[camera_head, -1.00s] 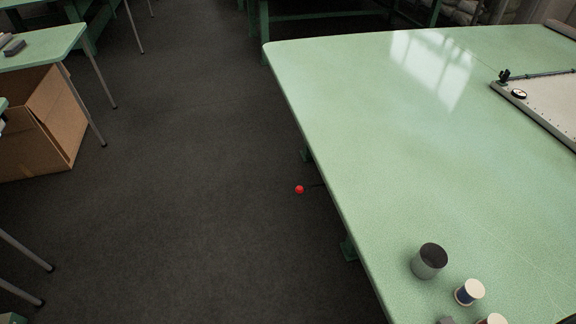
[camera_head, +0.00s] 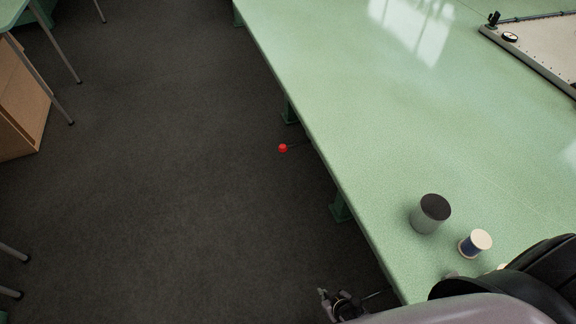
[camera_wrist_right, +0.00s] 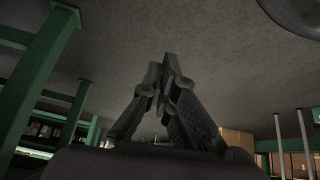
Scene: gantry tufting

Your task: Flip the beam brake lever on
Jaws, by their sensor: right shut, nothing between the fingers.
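The lever shows as a red knob (camera_head: 283,148) on a thin dark rod that sticks out from under the left edge of the green table (camera_head: 400,120). My right gripper (camera_head: 324,294) is low beside the table edge at the bottom of the head view, well apart from the knob and nearer to me. In the right wrist view its fingers (camera_wrist_right: 168,62) come together at the tips, shut with nothing between them. The knob is not visible in the wrist view. My left gripper is in neither view.
A dark-topped can (camera_head: 430,214) and a thread spool (camera_head: 475,244) stand near the table's left edge. A framed panel (camera_head: 535,45) lies at the table's far right. The floor (camera_head: 160,190) between is clear.

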